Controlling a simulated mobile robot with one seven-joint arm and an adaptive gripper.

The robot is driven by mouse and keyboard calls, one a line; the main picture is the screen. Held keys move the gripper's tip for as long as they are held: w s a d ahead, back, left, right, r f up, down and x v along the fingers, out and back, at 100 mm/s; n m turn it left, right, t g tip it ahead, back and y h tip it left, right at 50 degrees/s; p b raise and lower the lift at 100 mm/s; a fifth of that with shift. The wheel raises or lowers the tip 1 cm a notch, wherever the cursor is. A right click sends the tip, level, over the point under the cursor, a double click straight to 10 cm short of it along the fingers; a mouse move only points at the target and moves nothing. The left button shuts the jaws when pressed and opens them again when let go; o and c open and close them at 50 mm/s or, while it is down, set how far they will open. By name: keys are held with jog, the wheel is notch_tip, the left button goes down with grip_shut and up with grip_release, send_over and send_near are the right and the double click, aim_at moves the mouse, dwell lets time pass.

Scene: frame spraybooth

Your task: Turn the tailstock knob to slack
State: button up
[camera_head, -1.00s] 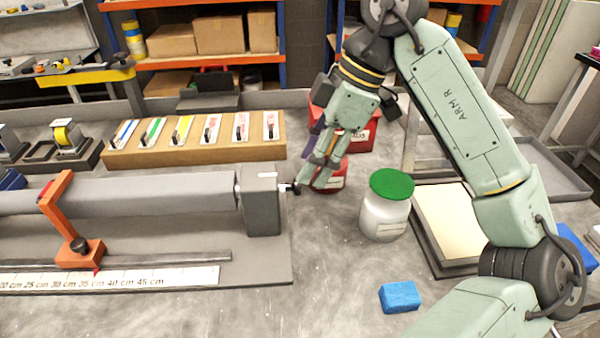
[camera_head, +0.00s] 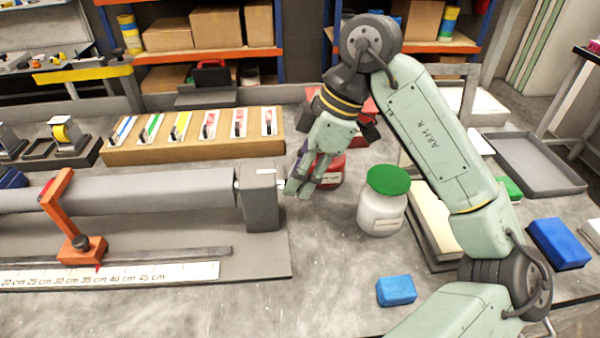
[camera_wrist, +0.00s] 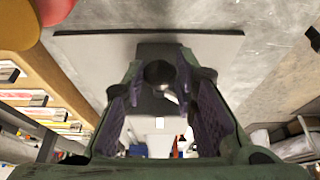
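The grey tailstock block (camera_head: 260,197) stands at the right end of the long grey roller (camera_head: 130,190). My gripper (camera_head: 290,190) is at the right face of the block, and its fingers hide the knob in the head view. In the wrist view the round black knob (camera_wrist: 159,74) shows between the fingertips of my gripper (camera_wrist: 160,82), in front of the dark block. The fingers are spread to either side of the knob, with narrow gaps visible, so they do not look closed on it. The knob's turn position cannot be read.
A white jar with a green lid (camera_head: 384,205) stands just right of my gripper. A red container (camera_head: 328,172) is close behind it. An orange stand (camera_head: 75,235) sits by the ruler (camera_head: 140,275). A blue block (camera_head: 396,290) lies in front on bare table.

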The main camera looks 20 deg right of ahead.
grip_shut()
jog(key=shift+f+t+b, duration=0.2)
jog(key=shift+t+b, duration=0.1)
jog(key=shift+b, duration=0.4)
